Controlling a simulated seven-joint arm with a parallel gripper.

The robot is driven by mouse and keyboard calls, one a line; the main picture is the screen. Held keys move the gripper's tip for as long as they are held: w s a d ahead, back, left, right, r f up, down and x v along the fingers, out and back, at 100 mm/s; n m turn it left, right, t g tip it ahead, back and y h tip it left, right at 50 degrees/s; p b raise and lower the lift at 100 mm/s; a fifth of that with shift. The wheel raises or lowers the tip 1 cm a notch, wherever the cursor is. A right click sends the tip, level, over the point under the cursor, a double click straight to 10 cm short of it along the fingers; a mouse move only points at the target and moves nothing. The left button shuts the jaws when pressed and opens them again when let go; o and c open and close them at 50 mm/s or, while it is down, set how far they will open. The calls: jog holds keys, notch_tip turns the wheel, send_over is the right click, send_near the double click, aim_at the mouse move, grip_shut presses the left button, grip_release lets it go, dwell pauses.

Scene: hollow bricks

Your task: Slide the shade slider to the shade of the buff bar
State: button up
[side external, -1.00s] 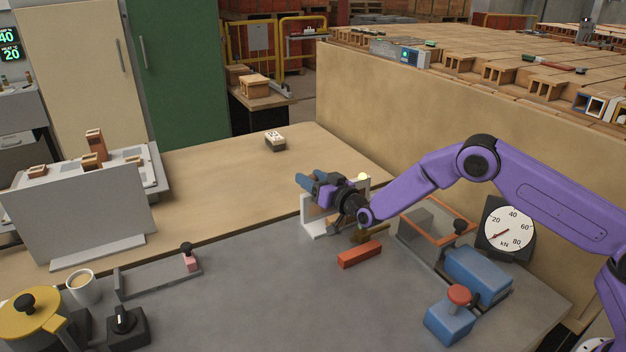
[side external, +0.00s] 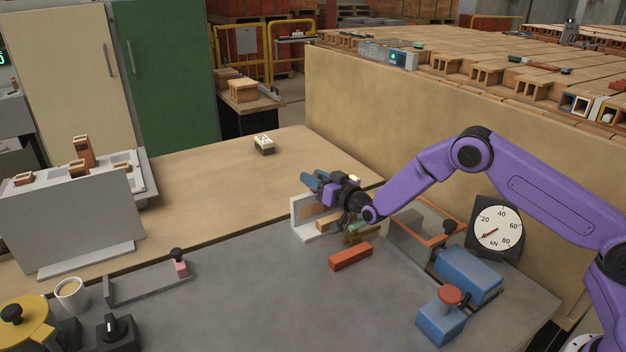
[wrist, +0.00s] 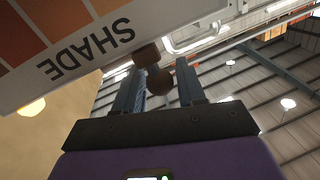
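The shade panel (wrist: 75,45) fills the upper left of the wrist view, with orange to brown patches beside the word SHADE. A dark brown knob (wrist: 160,81) shows next to it, between the fingers of my gripper (wrist: 160,78). The fingers stand apart with narrow gaps beside the knob; I see no clear contact. In the side view my gripper (side external: 318,181) is above a white upright stand (side external: 298,217), and the knob is hidden. A tan bar (side external: 328,222) sits at the stand, partly covered; I cannot tell whether it is the buff bar.
A red bar (side external: 350,257) lies in front of the stand. A small slider with a pink block (side external: 180,268) is at left. The grey tabletop between is clear.

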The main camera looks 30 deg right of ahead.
jog(key=shift+o, duration=0.4)
jog(key=s+d, duration=0.3)
jog(key=s, duration=1.4)
jog(key=shift+d, duration=0.2)
jog(key=s+a+r+n+g+y, duration=0.1)
jog(key=s+a+r+n+g, duration=0.15)
jog(key=s+a+g, duration=0.45)
jog(key=s+a+r+n+g+y, duration=0.15)
jog(key=s+a+n+g, duration=0.25)
jog(key=s, duration=0.6)
jog(key=s+d+r+n+g+h, duration=0.1)
jog(key=s+d+n+g+h, duration=0.1)
jog(key=s+d, duration=0.4)
jog(key=s+d+r+n+g+h, duration=0.2)
jog(key=s+d, duration=0.5)
jog(key=s, duration=0.6)
jog(key=shift+s+n+g+h, duration=0.3)
jog(key=shift+n+g+h, duration=0.45)
jog(key=shift+n+g, duration=0.4)
